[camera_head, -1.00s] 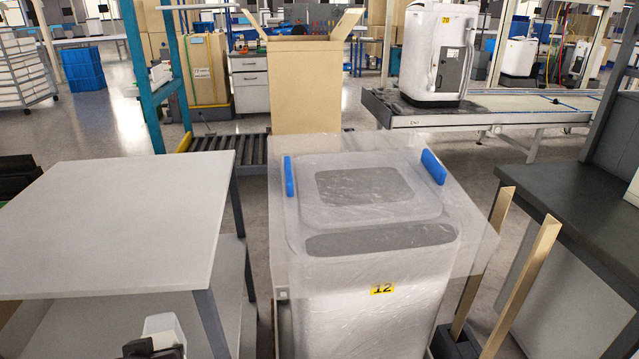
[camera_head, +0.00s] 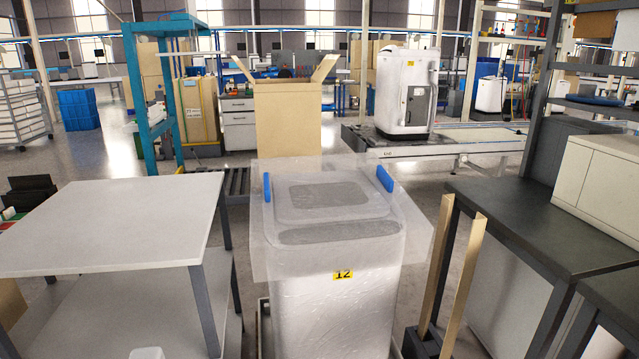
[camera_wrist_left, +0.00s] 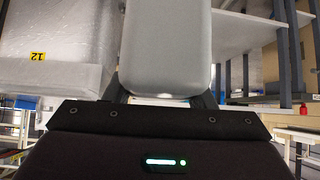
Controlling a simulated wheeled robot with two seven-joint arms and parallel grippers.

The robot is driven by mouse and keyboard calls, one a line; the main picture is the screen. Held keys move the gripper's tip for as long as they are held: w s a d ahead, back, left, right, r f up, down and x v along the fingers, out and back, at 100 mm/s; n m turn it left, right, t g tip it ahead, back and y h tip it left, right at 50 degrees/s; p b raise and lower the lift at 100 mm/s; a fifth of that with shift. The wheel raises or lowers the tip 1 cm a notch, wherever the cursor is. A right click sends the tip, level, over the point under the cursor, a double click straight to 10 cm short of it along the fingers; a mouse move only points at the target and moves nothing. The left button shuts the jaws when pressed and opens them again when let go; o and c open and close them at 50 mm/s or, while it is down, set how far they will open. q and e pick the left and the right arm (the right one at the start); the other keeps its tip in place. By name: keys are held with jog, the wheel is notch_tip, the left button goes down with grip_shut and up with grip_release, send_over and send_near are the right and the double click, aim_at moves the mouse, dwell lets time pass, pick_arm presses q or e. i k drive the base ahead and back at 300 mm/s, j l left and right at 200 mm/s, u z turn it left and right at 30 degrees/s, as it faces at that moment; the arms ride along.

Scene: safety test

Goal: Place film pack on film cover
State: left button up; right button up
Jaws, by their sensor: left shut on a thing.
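A tall white appliance wrapped in clear film (camera_head: 330,310), with a yellow "12" label, stands upright at the centre of the head view. A clear film cover (camera_head: 415,235) lies over its top and flares out at the sides. It has two blue strips, left (camera_head: 267,187) and right (camera_head: 385,178). My left gripper (camera_wrist_left: 160,98) is shut on a pale, rounded block (camera_wrist_left: 165,45), possibly the film pack. In the head view only the block's white tip (camera_head: 147,353) shows at the bottom edge. The wrapped appliance also shows in the wrist view (camera_wrist_left: 60,75), left of the block. My right gripper is out of view.
A pale table (camera_head: 120,225) with a lower shelf stands close left of the appliance. Two wooden posts (camera_head: 465,265) in a black base stand close right, before a dark bench (camera_head: 530,225). An open carton (camera_head: 288,130) and a conveyor (camera_head: 465,145) are behind.

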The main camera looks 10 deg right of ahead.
aim_at(339, 198)
jog(key=i+l+z, duration=0.1)
jog(key=z, duration=0.3)
jog(key=i+l+z, duration=0.1)
jog(key=l+z, duration=0.25)
jog(key=i+z, duration=0.15)
jog(key=z, duration=0.25)
